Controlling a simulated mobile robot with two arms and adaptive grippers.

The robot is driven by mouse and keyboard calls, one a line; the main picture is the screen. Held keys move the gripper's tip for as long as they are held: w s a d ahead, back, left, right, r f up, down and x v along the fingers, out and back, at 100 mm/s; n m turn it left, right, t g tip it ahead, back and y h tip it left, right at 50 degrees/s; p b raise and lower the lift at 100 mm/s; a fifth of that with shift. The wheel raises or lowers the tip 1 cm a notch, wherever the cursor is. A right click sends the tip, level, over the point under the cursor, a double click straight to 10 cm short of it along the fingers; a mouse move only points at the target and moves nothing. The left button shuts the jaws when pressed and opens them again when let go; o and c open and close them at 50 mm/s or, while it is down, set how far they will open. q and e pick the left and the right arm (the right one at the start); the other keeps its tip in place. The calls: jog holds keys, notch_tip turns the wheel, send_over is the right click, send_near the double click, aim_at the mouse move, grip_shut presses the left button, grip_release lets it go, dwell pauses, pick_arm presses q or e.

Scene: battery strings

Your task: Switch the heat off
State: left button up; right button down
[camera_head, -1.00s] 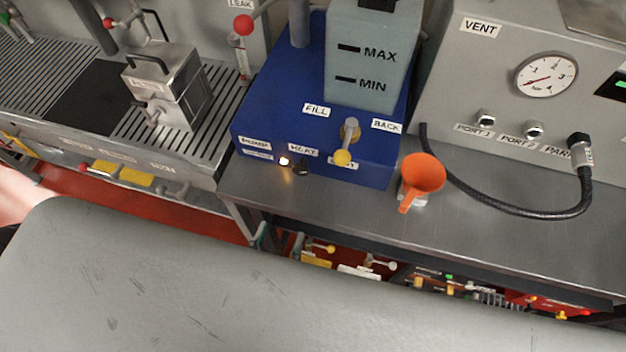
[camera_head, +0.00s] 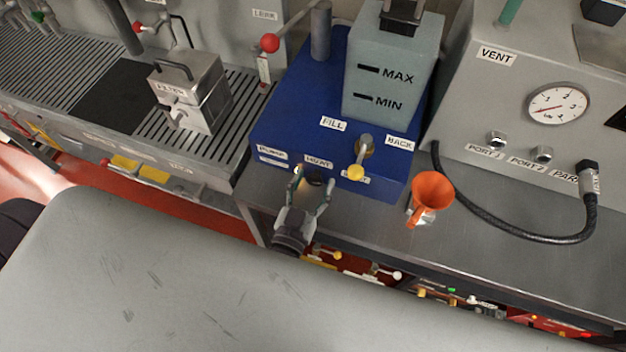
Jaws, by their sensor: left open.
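The blue unit (camera_head: 285,115) stands on the steel bench. On its front lower edge is the HEAT label (camera_head: 318,161), with a small dark knob (camera_head: 314,180) below it. My left gripper (camera_head: 313,182) comes up from below, open, with one finger on each side of the knob as seen from here. I cannot tell whether the fingers touch it. The glowing lamp beside the knob is mostly hidden by the left finger. The knob's pointer direction is too small to read. My right gripper is not in view.
A yellow-tipped lever (camera_head: 356,172) sits just right of the knob. An orange funnel (camera_head: 432,190) stands on the bench (camera_head: 480,245) farther right, near a black hose (camera_head: 520,238). A metal box (camera_head: 190,95) stands on the slatted tray at left.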

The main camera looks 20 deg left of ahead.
pick_arm(q)
jog(key=c, duration=1.1)
jog(key=shift+c, duration=0.3)
jog(key=shift+n, duration=0.3)
jog(key=shift+r+n+p, duration=0.1)
jog(key=shift+n+p, duration=0.35)
jog(key=shift+n, duration=0.45)
jog(key=n, duration=0.3)
jog(key=shift+d+n+p, duration=0.1)
jog(key=shift+n+p, duration=0.2)
jog(key=shift+p, duration=0.1)
jog(key=n, duration=0.3)
jog(key=shift+n, duration=1.4)
